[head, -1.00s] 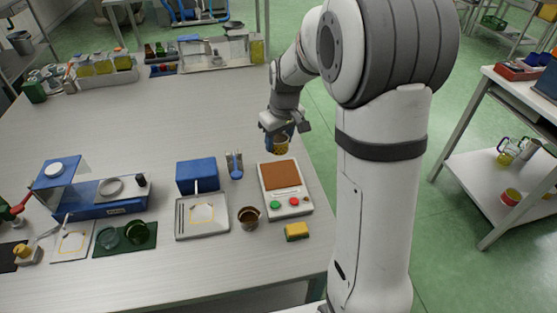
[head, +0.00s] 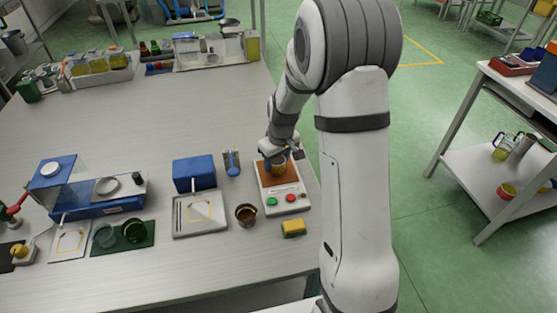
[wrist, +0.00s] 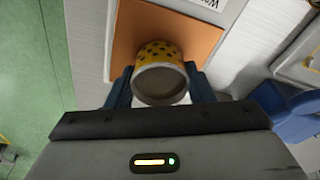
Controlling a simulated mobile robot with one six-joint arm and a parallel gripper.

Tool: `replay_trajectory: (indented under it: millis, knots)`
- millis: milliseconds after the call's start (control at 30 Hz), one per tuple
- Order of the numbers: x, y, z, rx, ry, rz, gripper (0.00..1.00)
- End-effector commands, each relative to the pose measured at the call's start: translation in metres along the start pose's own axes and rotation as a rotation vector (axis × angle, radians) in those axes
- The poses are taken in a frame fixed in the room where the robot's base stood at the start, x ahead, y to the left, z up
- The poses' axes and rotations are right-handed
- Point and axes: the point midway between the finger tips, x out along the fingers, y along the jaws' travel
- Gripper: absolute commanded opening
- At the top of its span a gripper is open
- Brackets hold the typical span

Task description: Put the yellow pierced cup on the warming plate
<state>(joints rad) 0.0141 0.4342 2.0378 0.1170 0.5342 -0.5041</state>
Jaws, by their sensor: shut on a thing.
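The yellow pierced cup (wrist: 159,52) is yellow with dark holes. My gripper (wrist: 160,88) is shut on it, with a blue finger on each side in the wrist view. In the head view the cup (head: 279,168) is over the brown top of the warming plate (head: 271,179), and my gripper (head: 278,160) is around it. The warming plate's orange-brown surface (wrist: 128,40) lies behind the cup in the wrist view. I cannot tell whether the cup's base touches the plate.
The table's right edge is close by. The table's middle back is clear.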

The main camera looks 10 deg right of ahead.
Motion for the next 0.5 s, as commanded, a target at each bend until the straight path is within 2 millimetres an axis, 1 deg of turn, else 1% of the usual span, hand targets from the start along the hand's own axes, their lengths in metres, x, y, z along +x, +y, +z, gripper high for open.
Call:
replay_trajectory:
  millis: [67, 100, 367, 500]
  knots:
    - [0.0031, 0.0002, 0.0004, 0.000, 0.000, 0.000, 0.22]
    - [0.0035, 0.0001, 0.0005, 0.000, 0.000, 0.000, 0.49]
    - [0.0022, 0.0003, 0.0004, 0.001, 0.000, 0.000, 0.69]
    - [0.0021, 0.0004, 0.0005, 0.001, 0.000, 0.000, 0.69]
